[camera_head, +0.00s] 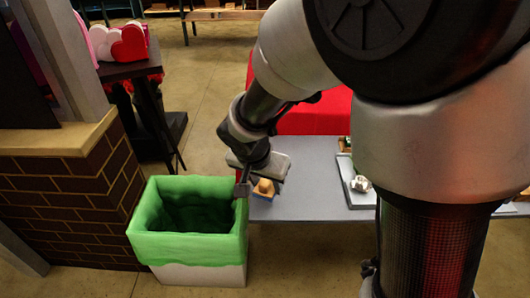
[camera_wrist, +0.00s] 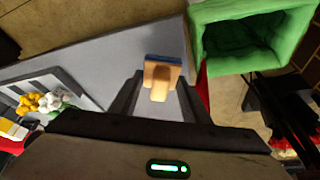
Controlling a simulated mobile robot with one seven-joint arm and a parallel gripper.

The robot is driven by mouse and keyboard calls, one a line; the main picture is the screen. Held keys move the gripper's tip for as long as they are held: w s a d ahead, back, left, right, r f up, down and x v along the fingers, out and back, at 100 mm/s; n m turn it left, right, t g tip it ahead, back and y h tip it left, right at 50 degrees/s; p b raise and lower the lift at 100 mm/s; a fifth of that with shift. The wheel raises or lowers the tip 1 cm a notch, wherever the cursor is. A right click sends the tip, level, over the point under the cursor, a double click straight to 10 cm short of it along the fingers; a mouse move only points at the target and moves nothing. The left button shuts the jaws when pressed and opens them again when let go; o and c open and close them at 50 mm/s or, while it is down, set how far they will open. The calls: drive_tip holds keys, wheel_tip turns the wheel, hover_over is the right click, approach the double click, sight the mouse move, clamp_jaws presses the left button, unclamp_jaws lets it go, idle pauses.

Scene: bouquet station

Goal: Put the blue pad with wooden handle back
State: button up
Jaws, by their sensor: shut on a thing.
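The blue pad with wooden handle (camera_head: 264,189) is at the left end of the grey table, close to the green-lined bin. In the wrist view its tan wooden handle (camera_wrist: 161,76) is between my two dark fingers, with the blue edge showing on its far side. My gripper (camera_wrist: 160,90) is shut on the handle. In the head view my gripper (camera_head: 245,182) hangs at the table's left end, partly hidden by my wrist. I cannot tell whether the pad touches the table or is just above it.
The green-lined bin (camera_head: 190,250) stands left of the table (camera_head: 310,190), close to my gripper. A grey tray (camera_head: 350,185) with white flowers (camera_head: 360,183) lies to the right. The table between pad and tray is clear. A brick counter (camera_head: 65,190) stands left.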

sight(266, 192)
drive_tip(key=shift+f+b, duration=0.4)
drive_tip(key=shift+f, duration=1.25)
drive_tip(key=shift+f+b, duration=0.25)
drive_tip(key=shift+b, duration=0.05)
drive_tip(key=o, duration=1)
drive_tip(key=shift+r, duration=0.1)
